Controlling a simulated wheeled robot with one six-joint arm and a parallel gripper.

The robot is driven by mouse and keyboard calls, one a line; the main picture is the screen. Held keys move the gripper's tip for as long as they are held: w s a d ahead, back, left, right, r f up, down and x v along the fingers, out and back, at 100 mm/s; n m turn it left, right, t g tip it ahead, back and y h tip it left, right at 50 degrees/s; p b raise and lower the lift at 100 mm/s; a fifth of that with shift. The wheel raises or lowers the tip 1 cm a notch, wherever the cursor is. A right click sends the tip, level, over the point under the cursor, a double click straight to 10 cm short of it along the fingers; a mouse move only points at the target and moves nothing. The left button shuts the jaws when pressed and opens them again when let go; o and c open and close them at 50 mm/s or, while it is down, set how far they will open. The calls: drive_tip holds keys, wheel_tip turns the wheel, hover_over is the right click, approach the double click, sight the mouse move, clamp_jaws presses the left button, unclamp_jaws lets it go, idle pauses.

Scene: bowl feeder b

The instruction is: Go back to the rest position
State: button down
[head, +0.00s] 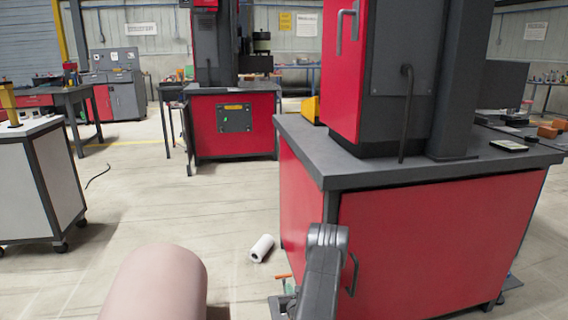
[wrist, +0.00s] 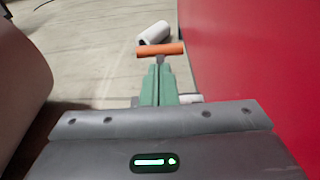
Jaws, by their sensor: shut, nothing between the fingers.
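My gripper (head: 287,286) is low at the bottom of the head view, left of the red cabinet front. In the wrist view its two green fingers (wrist: 158,72) are together, with nothing seen between them. An orange bar (wrist: 160,50) shows just past the fingertips, and in the head view it is a small orange strip (head: 283,276). I cannot tell whether the fingertips touch it. My dark arm link hides part of the cabinet in the head view.
A red cabinet (head: 420,250) with a dark top stands close on the right, and its wall (wrist: 255,60) fills the wrist view's right. A white roll (head: 261,248) lies on the floor. A large pinkish cylinder (head: 155,285) is at lower left. Open floor lies beyond.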

drive_tip(key=r+p+v, duration=0.1)
drive_tip(key=p+v, duration=0.4)
drive_tip(key=v, duration=0.9)
drive_tip(key=shift+w+a+r+g+h, duration=0.15)
drive_tip(key=shift+w+a+r+g, duration=0.1)
drive_tip(key=shift+w+r+g, duration=0.7)
drive_tip(key=shift+w+a+r+g+h, duration=0.15)
drive_tip(key=shift+w+a+r+g, duration=0.1)
drive_tip(key=shift+w+r+g, duration=0.6)
drive_tip(key=shift+s+r, duration=0.1)
drive_tip(key=shift+r, duration=0.05)
drive_tip(key=shift+a+t, duration=0.1)
drive_tip(key=shift+t, duration=0.2)
